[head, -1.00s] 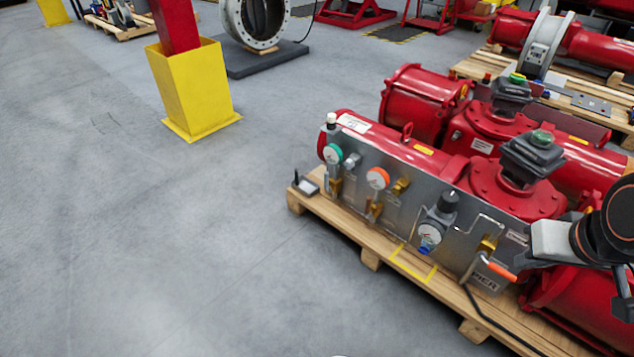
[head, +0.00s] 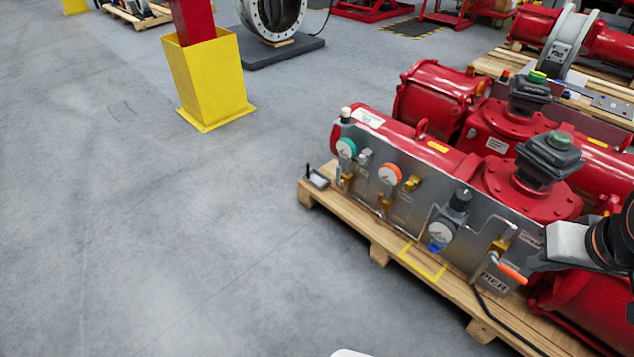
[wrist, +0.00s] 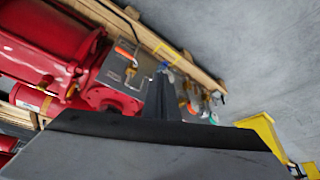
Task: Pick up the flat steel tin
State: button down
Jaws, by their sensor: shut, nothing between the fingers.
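I cannot make out a flat steel tin for certain in either view. A small flat grey box (head: 318,180) with a dark upright stub lies on the left end of the wooden pallet (head: 385,243), and I cannot tell what it is. My gripper (wrist: 162,80) shows in the wrist view as dark narrow fingers, shut and empty. In the head view my arm comes in at the right edge, with the gripper over the right part of the red valve actuator. The gripper is well apart from the grey box.
The red actuator (head: 400,132) has a steel panel with gauges and an orange-handled lever (head: 512,273). A yellow square outline (head: 423,261) marks the pallet's front. A yellow post guard (head: 208,80) stands at the upper left. The grey floor on the left is clear.

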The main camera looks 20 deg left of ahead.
aim_at(314, 177)
jog(key=i+j+u, duration=0.35)
jog(key=i+j, duration=0.4)
jog(key=j, duration=0.3)
jog(key=i+j+u, duration=0.4)
jog(key=i+j, duration=0.45)
